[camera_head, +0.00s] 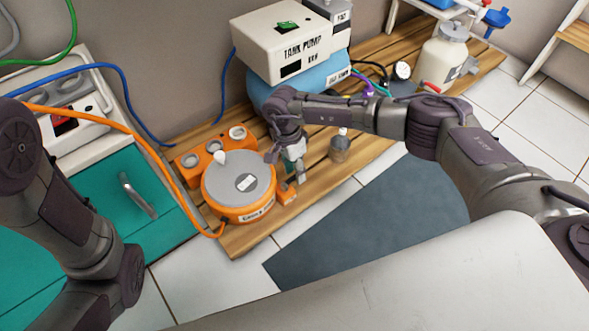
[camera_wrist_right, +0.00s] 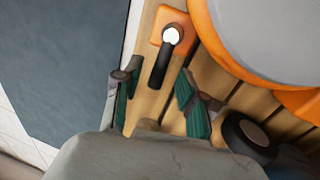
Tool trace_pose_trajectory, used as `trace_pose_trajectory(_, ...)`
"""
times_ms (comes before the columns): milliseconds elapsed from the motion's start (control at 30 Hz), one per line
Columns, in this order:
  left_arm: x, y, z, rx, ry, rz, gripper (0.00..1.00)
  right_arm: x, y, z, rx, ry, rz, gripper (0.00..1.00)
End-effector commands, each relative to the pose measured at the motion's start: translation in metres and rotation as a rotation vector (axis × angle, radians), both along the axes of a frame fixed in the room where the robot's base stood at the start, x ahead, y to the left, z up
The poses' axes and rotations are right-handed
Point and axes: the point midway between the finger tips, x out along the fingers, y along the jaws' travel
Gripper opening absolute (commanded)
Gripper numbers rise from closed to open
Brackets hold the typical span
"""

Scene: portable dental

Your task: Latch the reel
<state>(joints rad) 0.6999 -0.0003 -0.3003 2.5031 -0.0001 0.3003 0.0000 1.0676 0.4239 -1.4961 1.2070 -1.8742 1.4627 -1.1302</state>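The reel is a round orange drum with a grey top (camera_head: 238,184), on the wooden slatted platform. Its edge fills the upper right of the right wrist view (camera_wrist_right: 228,40). Beside it, a small orange block (camera_wrist_right: 181,22) has a white round spot and a black lever (camera_wrist_right: 160,66). In the head view, this block (camera_head: 288,197) sits near the drum's right side, partly hidden by my fingers. My right gripper (camera_head: 286,176) is open; its teal-padded fingers (camera_wrist_right: 155,101) are on either side of the lever's lower end, apparently not closed on it. My left gripper is out of view.
A tank pump box (camera_head: 285,42) on a blue tank stands behind the reel. A small bottle (camera_head: 340,146) stands right of my right gripper. An orange hose (camera_head: 150,135) runs to the reel from the left unit. Slatted wood (camera_head: 240,240) is clear in front.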

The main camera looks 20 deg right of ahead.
Motion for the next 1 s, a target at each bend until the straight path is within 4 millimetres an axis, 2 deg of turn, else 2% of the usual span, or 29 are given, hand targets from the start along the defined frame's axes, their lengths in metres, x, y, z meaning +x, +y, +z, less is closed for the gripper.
trace_pose_trajectory(267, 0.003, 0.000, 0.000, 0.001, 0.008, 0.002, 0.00, 0.001, 0.001, 0.005, 0.001, -0.001, -0.001, 0.41)
trace_pose_trajectory(367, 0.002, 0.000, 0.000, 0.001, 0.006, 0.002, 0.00, 0.004, 0.001, 0.018, 0.000, -0.001, -0.001, 0.41)
trace_pose_trajectory(700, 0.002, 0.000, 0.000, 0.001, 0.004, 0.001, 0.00, 0.017, 0.006, 0.087, 0.000, -0.003, 0.000, 0.41)
trace_pose_trajectory(833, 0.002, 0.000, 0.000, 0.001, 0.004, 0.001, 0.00, 0.020, 0.008, 0.106, 0.001, -0.002, 0.000, 0.41)
trace_pose_trajectory(1000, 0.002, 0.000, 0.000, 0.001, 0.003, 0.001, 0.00, 0.022, 0.009, 0.117, 0.001, 0.000, 0.000, 0.41)
